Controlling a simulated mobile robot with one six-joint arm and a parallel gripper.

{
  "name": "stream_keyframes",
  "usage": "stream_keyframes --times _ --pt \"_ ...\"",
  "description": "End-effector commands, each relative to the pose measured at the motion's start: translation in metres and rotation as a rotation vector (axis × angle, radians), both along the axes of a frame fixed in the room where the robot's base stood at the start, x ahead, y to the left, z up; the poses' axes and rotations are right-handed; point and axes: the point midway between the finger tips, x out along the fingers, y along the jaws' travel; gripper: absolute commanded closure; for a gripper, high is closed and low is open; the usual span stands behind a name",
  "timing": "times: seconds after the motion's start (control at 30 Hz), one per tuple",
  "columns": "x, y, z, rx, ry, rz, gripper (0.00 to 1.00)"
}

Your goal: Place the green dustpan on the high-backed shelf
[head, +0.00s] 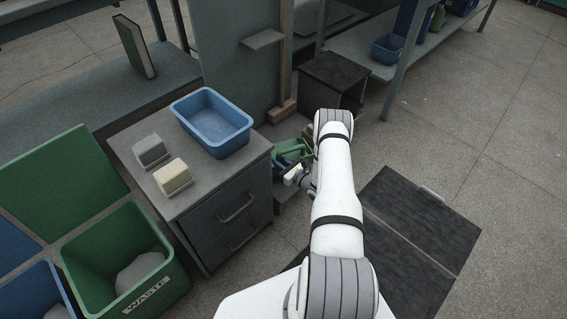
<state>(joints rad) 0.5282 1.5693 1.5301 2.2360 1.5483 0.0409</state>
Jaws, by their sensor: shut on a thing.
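The green dustpan (292,150) is by the far end of my arm, beside the grey drawer cabinet. My gripper (293,172) is at it and is shut on it. My wrist and forearm hide part of the dustpan and the fingertips, so the exact grip is hard to see. A tall grey back panel (229,62) with a small ledge (262,39) stands beyond the cabinet, apart from my gripper; it looks like the high-backed shelf.
A blue tub (212,121) and two small blocks (172,176) sit on the drawer cabinet (206,190). A green waste bin (125,262) stands at left. A dark open box (336,80) is beyond my wrist. Dark panels (420,228) lie at right; floor farther right is clear.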

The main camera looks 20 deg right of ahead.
Motion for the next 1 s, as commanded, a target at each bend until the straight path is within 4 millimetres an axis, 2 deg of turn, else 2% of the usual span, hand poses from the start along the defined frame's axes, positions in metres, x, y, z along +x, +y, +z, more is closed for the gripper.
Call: stream_keyframes --times 0.03,0.27,0.5,0.93,0.97,1.0 --pt "-0.001 -0.005 -0.013 -0.001 -0.001 -0.008 1.0" --pt "-0.003 -0.013 -0.031 -0.001 -0.003 -0.023 1.0" --pt "-0.004 -0.016 -0.063 -0.001 -0.002 -0.029 1.0" --pt "-0.004 -0.017 -0.068 -0.001 -0.003 -0.03 1.0" --pt "-0.004 -0.017 -0.067 -0.001 -0.001 -0.03 0.8" --pt "-0.004 -0.017 -0.067 -0.001 -0.001 -0.03 0.77"
